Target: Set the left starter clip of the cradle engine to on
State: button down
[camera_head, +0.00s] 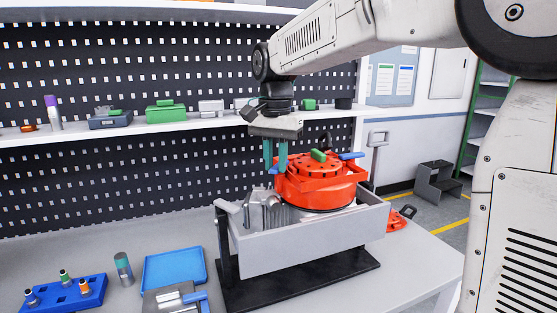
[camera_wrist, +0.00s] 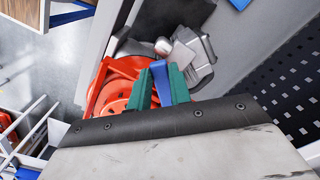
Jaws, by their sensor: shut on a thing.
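The cradle engine has a red round housing (camera_head: 318,188) and a grey finned block (camera_head: 262,212), and it sits in a grey tray-like cradle (camera_head: 275,256) on a black base. My gripper (camera_head: 276,168) points down at the left side of the red housing. In the wrist view its green fingers (camera_wrist: 160,88) are shut on a blue clip (camera_wrist: 163,80), the left starter clip, beside the red housing (camera_wrist: 115,92). Most of this clip is hidden by the fingers in the head view. Another blue clip (camera_head: 350,156) sticks out at the housing's right. A green block (camera_head: 318,156) is on top.
A blue tray (camera_head: 174,268) and a blue rack (camera_head: 75,293) with small parts lie on the bench at left. A shelf (camera_head: 180,127) with several parts runs behind. A red object (camera_head: 398,222) lies right of the cradle.

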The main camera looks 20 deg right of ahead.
jog(key=shift+w+a+m, duration=0.15)
jog(key=shift+w+m, duration=0.15)
jog(key=shift+m, duration=1.15)
jog(key=shift+w+a+m, duration=0.1)
jog(key=shift+w+m, duration=0.25)
jog(key=shift+m, duration=1.15)
jog(key=shift+w+a+m, duration=0.15)
jog(key=shift+w+m, duration=0.15)
jog(key=shift+m, duration=1.15)
jog(key=shift+r, duration=0.1)
jog(key=c, duration=1.3)
grip_release()
notch_tip(320, 180, up, 8)
jog(key=shift+f, duration=0.15)
